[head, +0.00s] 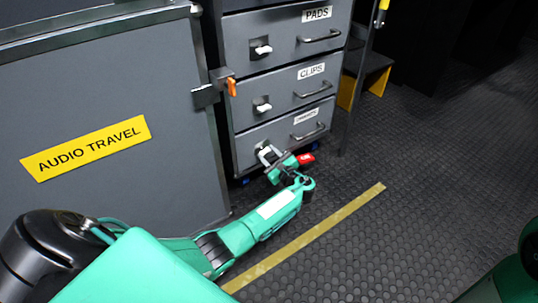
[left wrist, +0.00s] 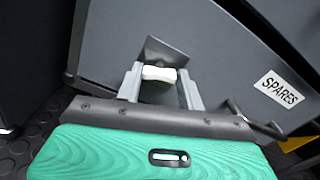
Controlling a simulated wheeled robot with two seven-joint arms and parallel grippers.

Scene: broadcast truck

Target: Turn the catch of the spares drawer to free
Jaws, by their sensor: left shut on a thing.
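The spares drawer (head: 282,133) is the lowest of the grey drawers in the head view, and it is shut. Its label (left wrist: 282,88) reads SPARES in the left wrist view. Its catch is a white knob (left wrist: 159,73) on a dark plate at the drawer's left side. My left gripper (head: 266,153) is at this catch, with one finger on each side of the knob; the fingers (left wrist: 162,88) are shut on it in the left wrist view. The gripper hides most of the catch in the head view. My right gripper is out of view.
Above are the CLIPS drawer (head: 283,97) and PADS drawer (head: 282,48), each with a white catch and bar handle. An AUDIO TRAVEL case (head: 90,110) stands close on the left, with an orange latch (head: 231,87) nearby.

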